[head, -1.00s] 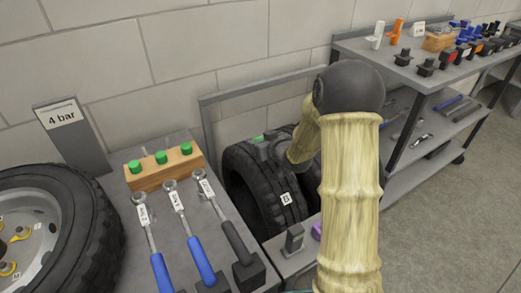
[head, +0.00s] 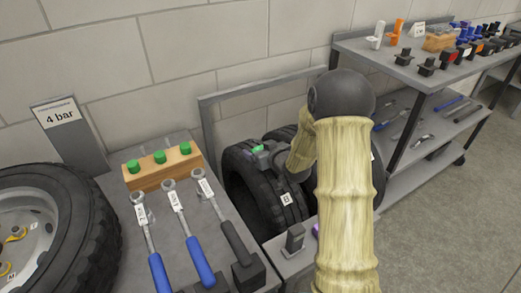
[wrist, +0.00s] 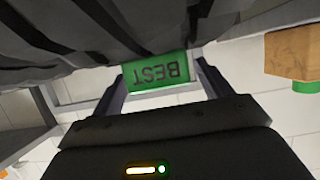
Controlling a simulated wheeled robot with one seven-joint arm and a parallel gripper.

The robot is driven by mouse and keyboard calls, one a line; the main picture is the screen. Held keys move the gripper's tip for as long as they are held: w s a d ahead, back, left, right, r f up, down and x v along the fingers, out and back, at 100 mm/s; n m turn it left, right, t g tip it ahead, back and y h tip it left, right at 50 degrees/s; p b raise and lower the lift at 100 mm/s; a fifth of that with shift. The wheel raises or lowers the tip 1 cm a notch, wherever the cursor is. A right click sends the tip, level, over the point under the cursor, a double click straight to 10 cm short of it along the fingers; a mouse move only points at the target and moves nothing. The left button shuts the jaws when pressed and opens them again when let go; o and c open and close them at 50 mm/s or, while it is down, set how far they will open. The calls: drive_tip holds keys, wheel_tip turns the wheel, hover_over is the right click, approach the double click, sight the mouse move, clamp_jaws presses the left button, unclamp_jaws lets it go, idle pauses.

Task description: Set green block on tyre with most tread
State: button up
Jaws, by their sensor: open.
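A green block (wrist: 158,72) marked BEST shows between the fingers of my gripper (wrist: 161,88) in the wrist view, upside down there. The fingers are open on either side of it. The block lies against the dark tread that fills the top of that view. In the head view the green block (head: 257,149) shows at the top of the tyre labelled B (head: 262,195), with my gripper (head: 263,154) beside it. Another tyre (head: 283,134) stands behind to the right, largely hidden by my arm. I cannot compare their treads from here.
A wooden holder (head: 165,176) with green pegs and several torque wrenches (head: 188,240) lie on the bench to the left. A wheel (head: 65,235) lies at far left beside the 4 bar sign (head: 60,116). A shelf cart (head: 400,75) with tools stands right.

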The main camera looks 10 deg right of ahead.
drive_tip(key=shift+r, duration=0.15)
drive_tip(key=shift+s+d+r, duration=0.1)
drive_tip(key=shift+s, duration=0.15)
drive_tip(key=p+v, duration=0.2)
drive_tip(key=v, duration=0.9)
drive_tip(key=shift+s, duration=0.25)
drive_tip(key=shift+r, duration=0.15)
wheel_tip(320, 180, up, 10)
drive_tip(key=p, duration=1)
